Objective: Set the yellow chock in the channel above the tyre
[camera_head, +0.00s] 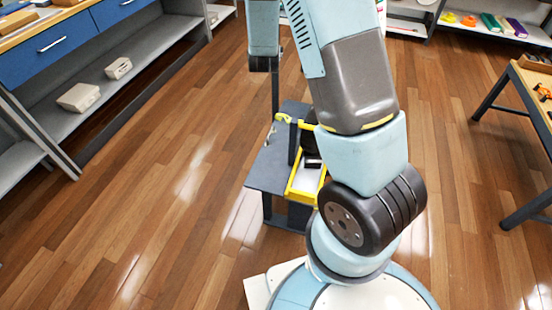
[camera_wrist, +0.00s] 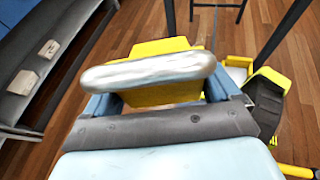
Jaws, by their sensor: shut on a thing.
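The yellow chock (camera_wrist: 160,95) shows in the wrist view between the two light-blue fingers of my gripper (camera_wrist: 160,88). A rounded silver bar lies across its near side and hides part of it. My gripper is shut on the chock and holds it above the floor. In the head view, a yellow-edged channel (camera_head: 292,188) with a pale inside stands on a dark stand, partly behind my arm. A black rounded thing (camera_wrist: 266,100) with yellow parts shows at the right of the wrist view; it may be the tyre. The chock is apart from it.
The dark stand (camera_head: 267,168) has a flat top and stands on the wooden floor. A shelf unit with blue drawers (camera_head: 50,45) is at the left. A wooden-topped table (camera_head: 535,90) is at the right. The floor left of the stand is clear.

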